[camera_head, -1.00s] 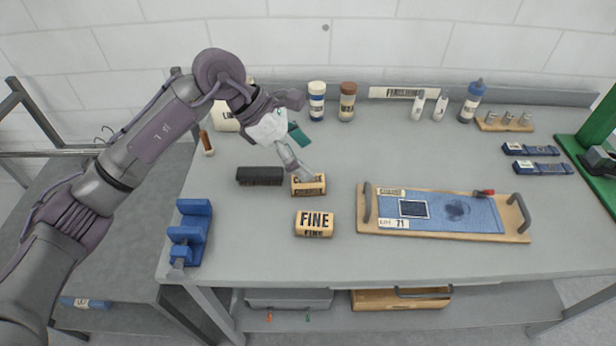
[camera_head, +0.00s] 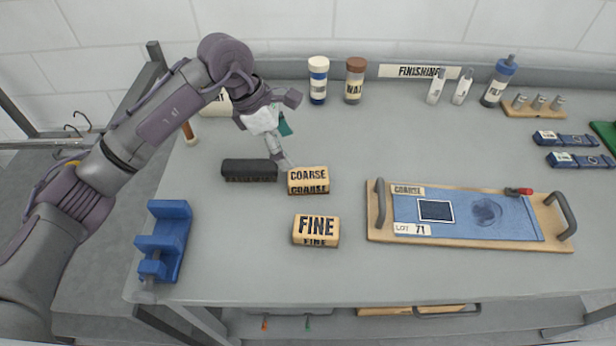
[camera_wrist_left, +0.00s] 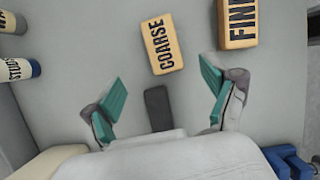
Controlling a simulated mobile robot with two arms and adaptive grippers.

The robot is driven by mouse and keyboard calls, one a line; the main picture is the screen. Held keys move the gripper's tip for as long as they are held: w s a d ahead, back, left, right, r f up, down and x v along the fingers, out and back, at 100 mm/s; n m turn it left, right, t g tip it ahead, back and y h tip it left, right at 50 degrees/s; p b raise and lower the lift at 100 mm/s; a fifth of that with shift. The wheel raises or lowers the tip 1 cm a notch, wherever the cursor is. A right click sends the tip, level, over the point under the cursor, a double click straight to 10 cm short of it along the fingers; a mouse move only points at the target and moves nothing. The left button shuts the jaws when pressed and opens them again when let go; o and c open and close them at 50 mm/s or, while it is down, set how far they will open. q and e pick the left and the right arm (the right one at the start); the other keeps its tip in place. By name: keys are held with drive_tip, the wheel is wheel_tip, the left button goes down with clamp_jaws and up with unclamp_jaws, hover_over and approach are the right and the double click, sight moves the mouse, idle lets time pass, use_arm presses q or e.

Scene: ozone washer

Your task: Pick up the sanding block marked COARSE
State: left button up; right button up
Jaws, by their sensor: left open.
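The tan sanding block marked COARSE (camera_head: 308,181) lies on the grey bench, just behind the block marked FINE (camera_head: 316,231). In the left wrist view the COARSE block (camera_wrist_left: 162,45) lies beyond my fingertips, with the FINE block (camera_wrist_left: 237,22) to its right. My left gripper (camera_head: 284,146) is open and empty, behind and slightly left of the COARSE block in the head view. Its teal-padded fingers (camera_wrist_left: 162,90) are spread wide in the wrist view. I cannot tell its exact height above the bench. My right gripper is not in view.
A dark block (camera_head: 249,170) lies left of the COARSE block; it shows between my fingers in the wrist view (camera_wrist_left: 158,108). A blue vise (camera_head: 165,240) is at front left. A wooden tray with a blue panel (camera_head: 465,216) lies right. Bottles (camera_head: 354,82) stand behind.

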sight(308, 175)
use_arm(q)
drive_tip(key=x, duration=0.2)
drive_tip(key=p+x, duration=0.1)
drive_tip(key=x, duration=0.1)
drive_tip(key=shift+s+d+f, duration=0.1)
drive_tip(key=shift+s+d, duration=0.1)
drive_tip(key=shift+s, duration=0.05)
drive_tip(key=shift+w+d+f, duration=0.1)
drive_tip(key=shift+f, duration=0.25)
drive_tip(key=p+x, duration=0.2)
drive_tip(key=x, duration=0.2)
drive_tip(key=shift+d+f, duration=0.25)
drive_tip(key=shift+d, duration=0.1)
drive_tip(key=shift+d+f, duration=0.1)
drive_tip(key=shift+f, duration=0.25)
drive_tip(key=shift+c, duration=0.3)
drive_tip(key=c, duration=1.3)
drive_tip(key=shift+o, duration=0.2)
drive_tip(key=shift+r, duration=0.1)
